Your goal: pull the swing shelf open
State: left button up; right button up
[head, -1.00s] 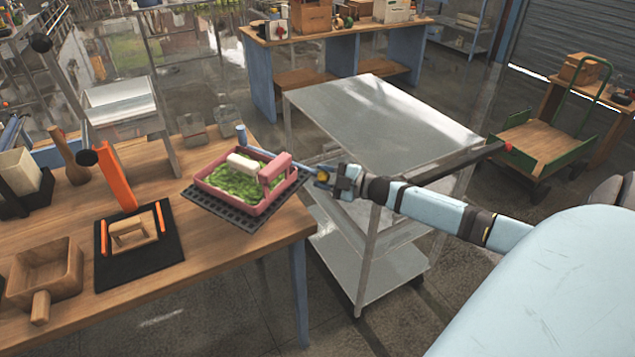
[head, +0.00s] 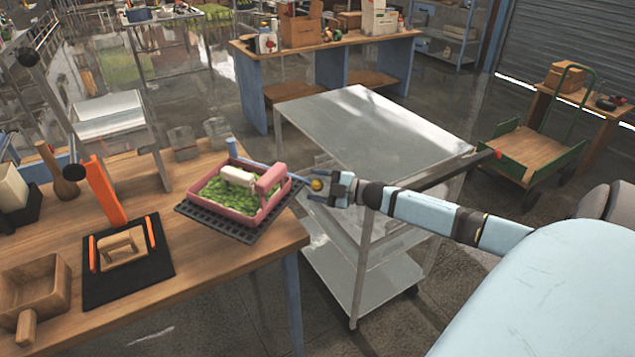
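The part I take for the swing shelf is the black perforated plate (head: 222,224) at the right end of the wooden table. A pink tray (head: 262,213) with green filling and a white piece stands on it. A blue rod (head: 233,174) rises behind the tray. My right gripper (head: 314,188) is just right of the tray, beyond the table edge. A small yellow knob (head: 317,184) shows between its fingers. I cannot tell whether the fingers press on it or what it is fixed to. My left gripper is out of view.
A grey metal cart (head: 370,130) stands right behind my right gripper. On the wooden table (head: 215,270) are a black mat (head: 125,285), a wooden box (head: 35,290) and an orange upright bar (head: 108,195). A green-railed trolley (head: 530,155) stands farther right.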

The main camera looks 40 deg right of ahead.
jog(key=shift+r, duration=0.1)
notch_tip(320, 180, up, 20)
jog(key=b, duration=0.1)
dwell(0.4)
